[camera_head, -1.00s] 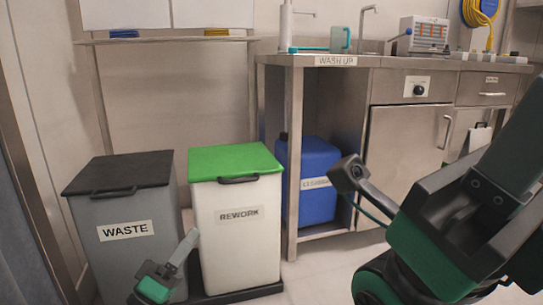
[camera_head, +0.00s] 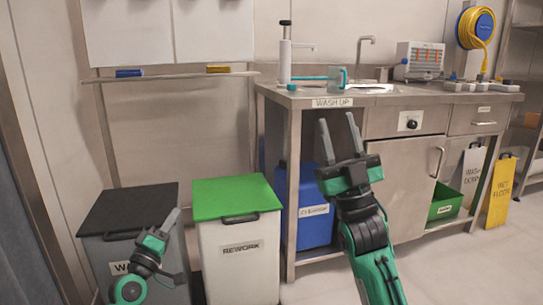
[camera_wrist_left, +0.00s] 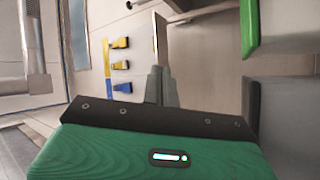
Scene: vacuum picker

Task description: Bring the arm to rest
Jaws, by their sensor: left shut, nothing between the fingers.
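My left gripper (camera_head: 172,220) is low at the left in the head view, in front of the waste bin (camera_head: 100,250). Its fingers are shut with nothing between them; they also show close together in the left wrist view (camera_wrist_left: 160,85). My right gripper (camera_head: 340,137) points up in front of the wash-up counter and the blue container (camera_head: 315,228). Its two fingers stand apart, with nothing seen between them.
The rework bin (camera_head: 240,265) with a green lid stands right of the waste bin. The steel wash-up counter (camera_head: 333,103) holds a pump bottle (camera_head: 285,60) and a jug. A green crate (camera_head: 445,205) and a yellow floor sign (camera_head: 502,190) stand at the right.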

